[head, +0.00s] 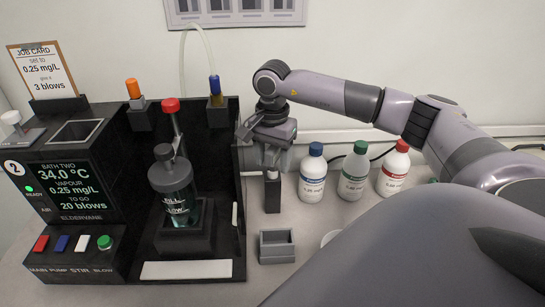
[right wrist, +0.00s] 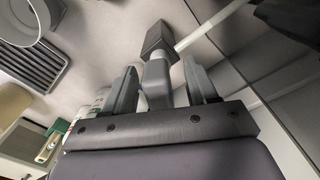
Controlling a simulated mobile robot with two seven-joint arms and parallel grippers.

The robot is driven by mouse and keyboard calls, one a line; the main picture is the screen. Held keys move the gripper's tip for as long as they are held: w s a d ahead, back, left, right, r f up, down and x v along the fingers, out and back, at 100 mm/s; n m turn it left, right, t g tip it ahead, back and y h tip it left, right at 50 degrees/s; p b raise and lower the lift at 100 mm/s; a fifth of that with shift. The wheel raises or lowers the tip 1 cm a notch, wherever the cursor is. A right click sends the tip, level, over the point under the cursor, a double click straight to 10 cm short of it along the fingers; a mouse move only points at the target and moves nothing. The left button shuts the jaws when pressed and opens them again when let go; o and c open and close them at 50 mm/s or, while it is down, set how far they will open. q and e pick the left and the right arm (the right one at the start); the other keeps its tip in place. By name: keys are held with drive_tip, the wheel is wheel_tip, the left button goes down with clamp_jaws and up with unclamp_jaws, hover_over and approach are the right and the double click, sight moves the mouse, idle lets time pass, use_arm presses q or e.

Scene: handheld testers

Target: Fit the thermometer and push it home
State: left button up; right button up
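A small dark upright holder (head: 272,196) stands on the bench right of the bath station, with a pale grey piece (head: 272,175) at its top. My right gripper (head: 270,158) is just above it, pointing down. In the right wrist view my right gripper (right wrist: 160,88) has its fingers apart on either side of a grey handle-like piece (right wrist: 156,76), with the dark block (right wrist: 157,40) beyond. I cannot tell surely whether this piece is the thermometer. The glass flask (head: 172,190) with a grey top stands in the station. My left gripper is not in view.
The black station (head: 145,160) has a red-capped rod (head: 171,106), an orange-capped piece (head: 133,88) and a blue-capped piece (head: 215,87). Blue-, green- and red-capped bottles (head: 313,178) stand to the right. A small grey open box (head: 277,247) sits in front.

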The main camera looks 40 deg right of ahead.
drive_tip(key=shift+r, duration=0.1)
wheel_tip(320, 180, up, 7)
idle(0.6)
idle(0.3)
